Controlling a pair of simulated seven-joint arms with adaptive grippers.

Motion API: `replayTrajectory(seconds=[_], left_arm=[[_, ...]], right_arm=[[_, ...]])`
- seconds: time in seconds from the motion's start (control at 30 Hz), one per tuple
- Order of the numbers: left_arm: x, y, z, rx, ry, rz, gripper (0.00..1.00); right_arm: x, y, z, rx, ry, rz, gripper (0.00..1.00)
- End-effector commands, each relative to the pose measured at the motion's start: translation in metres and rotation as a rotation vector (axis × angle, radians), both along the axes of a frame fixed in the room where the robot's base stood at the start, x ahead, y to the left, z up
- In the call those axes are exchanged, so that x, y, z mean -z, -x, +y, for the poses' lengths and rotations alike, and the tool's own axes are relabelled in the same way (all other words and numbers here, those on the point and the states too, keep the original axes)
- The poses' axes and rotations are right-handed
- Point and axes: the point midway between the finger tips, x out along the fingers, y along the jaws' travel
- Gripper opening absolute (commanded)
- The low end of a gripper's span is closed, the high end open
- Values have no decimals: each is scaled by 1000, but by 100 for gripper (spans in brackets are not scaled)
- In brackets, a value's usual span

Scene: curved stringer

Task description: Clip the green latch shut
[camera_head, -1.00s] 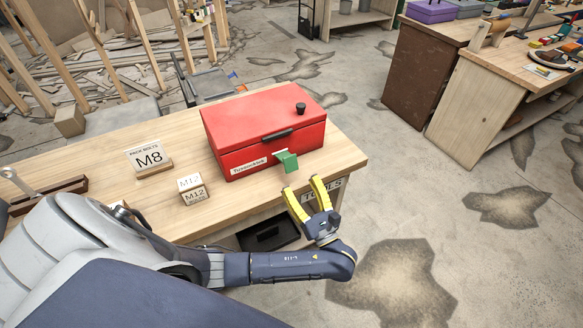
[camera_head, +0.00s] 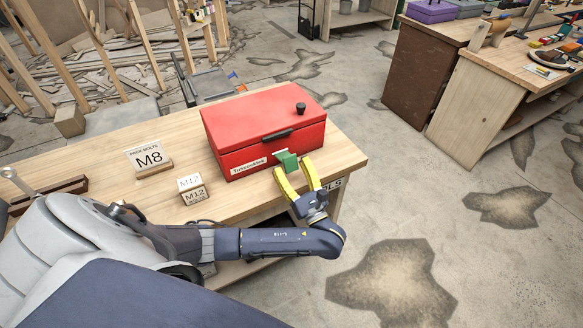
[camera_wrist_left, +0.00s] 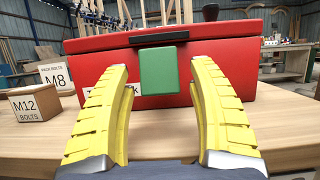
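The green latch (camera_head: 287,160) is on the front face of the red toolbox (camera_head: 262,125), which sits on the workbench with its lid down. In the head view the latch sticks out from the front face. In the left wrist view the latch (camera_wrist_left: 158,71) appears as a green block below the lid edge, between the yellow fingers. My left gripper (camera_head: 293,170) is open, its fingertips close to the latch, one toward each side. Contact with the latch cannot be told. My right gripper is not in view.
On the wooden workbench (camera_head: 120,185) an M8 sign (camera_head: 149,158) and an M12 block (camera_head: 193,190) stand left of the toolbox. A wrench on a dark wooden holder lies at far left. Open floor lies right of the bench.

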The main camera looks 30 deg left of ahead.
Motion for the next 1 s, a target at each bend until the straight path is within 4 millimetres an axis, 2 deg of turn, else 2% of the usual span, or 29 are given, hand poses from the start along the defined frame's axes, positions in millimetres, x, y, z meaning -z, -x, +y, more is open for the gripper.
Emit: replayTrajectory(seconds=[0.07,0.4,0.5,0.87,1.0], left_arm=[[0,0,0,0,0,0,49],[0,0,0,0,-1,0,9],[0,0,0,-1,-1,-1,0],[-2,-1,0,-1,2,-1,0],[-5,-6,-7,15,26,11,0]], right_arm=[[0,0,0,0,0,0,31],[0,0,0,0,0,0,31],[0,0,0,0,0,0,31],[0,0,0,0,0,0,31],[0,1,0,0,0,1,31]])
